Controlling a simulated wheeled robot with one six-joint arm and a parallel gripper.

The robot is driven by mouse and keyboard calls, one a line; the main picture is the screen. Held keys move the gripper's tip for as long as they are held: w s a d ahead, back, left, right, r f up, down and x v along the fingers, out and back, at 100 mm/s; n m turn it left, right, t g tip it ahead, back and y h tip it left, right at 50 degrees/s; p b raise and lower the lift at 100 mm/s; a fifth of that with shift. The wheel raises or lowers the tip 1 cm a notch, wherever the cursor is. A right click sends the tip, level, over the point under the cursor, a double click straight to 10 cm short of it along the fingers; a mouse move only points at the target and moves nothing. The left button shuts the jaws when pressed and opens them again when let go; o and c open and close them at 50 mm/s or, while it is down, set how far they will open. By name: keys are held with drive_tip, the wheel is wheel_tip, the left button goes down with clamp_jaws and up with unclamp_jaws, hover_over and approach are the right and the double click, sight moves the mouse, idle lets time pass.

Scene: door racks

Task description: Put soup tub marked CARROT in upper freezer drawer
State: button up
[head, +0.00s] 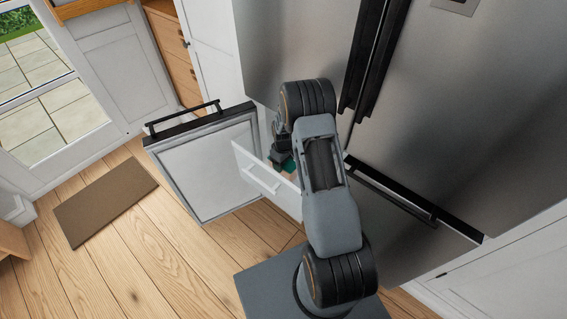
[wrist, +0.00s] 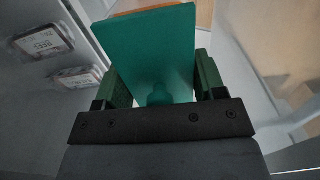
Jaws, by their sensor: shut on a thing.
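In the wrist view, my gripper (wrist: 160,84) is shut on a teal-topped tub (wrist: 150,45), with a green finger on each side of it. A thin orange edge shows along the tub's far side. No CARROT lettering is visible. In the head view, my arm mostly hides the gripper, and a bit of the teal tub (head: 288,165) shows behind a pulled-out white drawer front (head: 262,180) with a white handle. The drawer's inside is mostly hidden. I cannot tell whether the tub touches the drawer floor.
The freezer door (head: 208,165) stands open at left, with a black handle. Two clear packs with white labels (wrist: 45,40) (wrist: 78,77) lie at left in the wrist view. Steel fridge doors (head: 430,110) are close at right. Open wooden floor (head: 120,245) and a brown mat (head: 105,200) lie left.

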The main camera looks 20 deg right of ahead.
drive_tip(key=shift+f+b, duration=0.55)
drive_tip(key=shift+b, duration=0.05)
drive_tip(key=o, duration=0.9)
wheel_tip(320, 180, up, 9)
drive_tip(key=shift+a+r+p, duration=0.15)
drive_tip(key=shift+r+p, duration=0.05)
drive_tip(key=shift+p, duration=0.6)
drive_tip(key=s+a+r+m+t, duration=0.1)
drive_tip(key=s+a+r+m, duration=0.1)
drive_tip(key=s+a+r, duration=0.5)
drive_tip(key=s+a+r+m+t, duration=0.1)
drive_tip(key=s+r, duration=0.4)
drive_tip(key=r, duration=0.6)
drive_tip(key=s+r, duration=0.1)
drive_tip(key=s, duration=0.2)
drive_tip(key=s+a+r+m, duration=0.1)
drive_tip(key=s, duration=0.2)
drive_tip(key=s+a+r+m+t, duration=0.1)
drive_tip(key=s, duration=0.2)
drive_tip(key=shift+s+a, duration=0.2)
drive_tip(key=shift+s, duration=0.2)
